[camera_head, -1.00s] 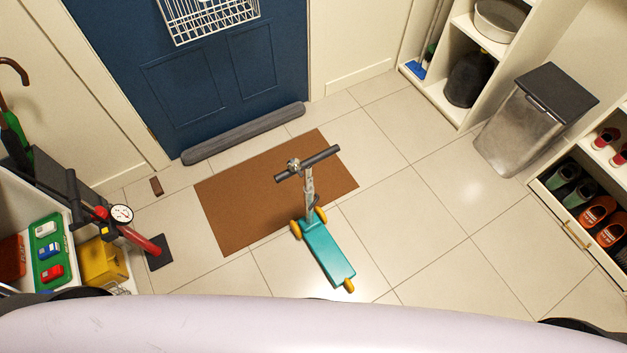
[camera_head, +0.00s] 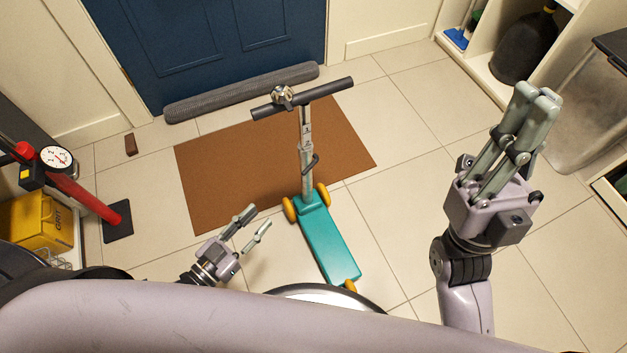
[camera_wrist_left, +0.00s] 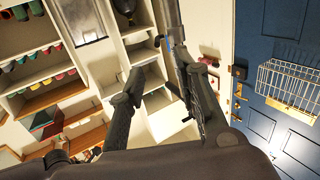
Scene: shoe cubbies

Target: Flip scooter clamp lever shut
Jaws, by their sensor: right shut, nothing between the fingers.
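The teal scooter (camera_head: 323,240) stands upright on the tiles in the head view, its handlebar (camera_head: 303,98) over the brown mat. My right gripper (camera_head: 537,98) is raised at the right, shut and empty, well away from the scooter.
A brown mat (camera_head: 225,180) lies before the blue door (camera_head: 210,45), with a grey draught roll (camera_head: 240,92) along its foot. A red pump (camera_head: 85,195) and yellow box (camera_head: 38,225) stand at the left. A bin (camera_head: 575,120) and shelves are at the right. Tiles between are clear.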

